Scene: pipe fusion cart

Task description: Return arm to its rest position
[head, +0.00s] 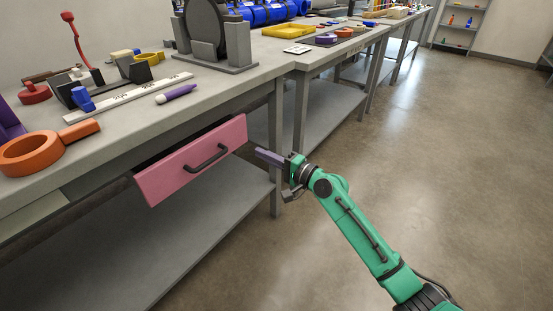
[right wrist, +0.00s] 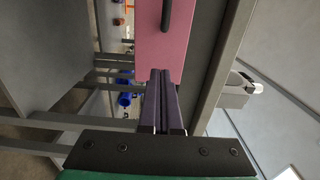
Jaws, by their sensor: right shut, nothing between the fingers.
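My right arm is green and comes in from the lower right in the head view. Its gripper (head: 268,158) has purple fingers that are shut with nothing between them. The fingertips are just right of the pink drawer front (head: 195,163), near its right edge. In the right wrist view the shut fingers (right wrist: 161,88) point toward the pink drawer front (right wrist: 160,40), whose dark handle shows at the top. The drawer is pulled partly out under the workbench. I cannot tell whether the fingertips touch it. My left gripper is not in view.
The grey workbench (head: 235,85) carries an orange ring tool (head: 30,155), a purple marker (head: 178,93), a white ruler strip (head: 130,97) and a dark round machine (head: 213,35). More benches stand behind it. The concrete floor (head: 430,150) on the right is clear.

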